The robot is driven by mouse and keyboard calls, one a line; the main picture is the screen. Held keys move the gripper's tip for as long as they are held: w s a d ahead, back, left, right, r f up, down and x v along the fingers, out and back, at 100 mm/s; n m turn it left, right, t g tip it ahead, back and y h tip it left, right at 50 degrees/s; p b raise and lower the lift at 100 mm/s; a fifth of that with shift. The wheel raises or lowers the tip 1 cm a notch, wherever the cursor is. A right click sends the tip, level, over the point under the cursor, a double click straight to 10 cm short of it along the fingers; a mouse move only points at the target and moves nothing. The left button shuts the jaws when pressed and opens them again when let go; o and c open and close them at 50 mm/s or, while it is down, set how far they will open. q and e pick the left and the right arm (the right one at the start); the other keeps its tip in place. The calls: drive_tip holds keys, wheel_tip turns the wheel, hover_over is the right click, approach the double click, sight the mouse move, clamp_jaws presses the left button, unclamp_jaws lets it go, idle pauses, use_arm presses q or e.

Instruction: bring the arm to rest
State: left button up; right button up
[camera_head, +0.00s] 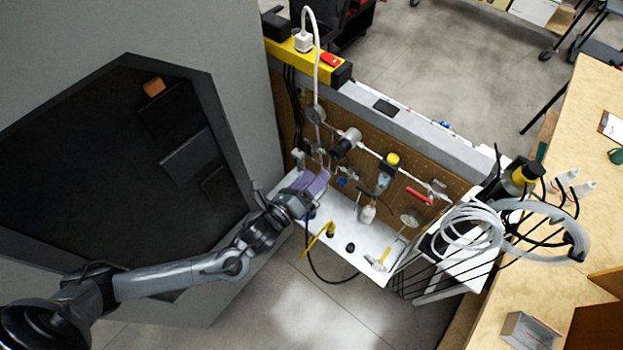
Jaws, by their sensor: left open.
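My left arm comes in from the lower left and reaches toward the analyser assembly. My left gripper (312,183), with purple fingers, is open over the left end of the white shelf (343,235). It is in front of the brown pegboard (383,140) with its pipes and valves. I see nothing held between the fingers, though they are small in this view. My right gripper is not in view.
A white bottle (367,213) and a yellow-handled part (379,260) stand on the shelf. Coiled white tubing (470,235) is at the right. A wooden bench (560,150) runs along the right side. A dark panel (110,150) fills the left. Bare floor lies below the shelf.

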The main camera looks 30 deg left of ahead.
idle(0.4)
use_arm(q)
drive_tip(key=s+a+r+n+g+y+p, duration=0.1)
drive_tip(key=s+n+g+y+p, duration=0.2)
drive_tip(key=s+n+g+p, duration=0.5)
drive_tip(key=s+n+g, duration=0.6)
drive_tip(key=s+n, duration=0.9)
drive_tip(key=n, duration=0.3)
drive_tip(key=shift+a+n, duration=0.4)
drive_tip(key=shift+s, duration=0.1)
idle(0.7)
idle(0.8)
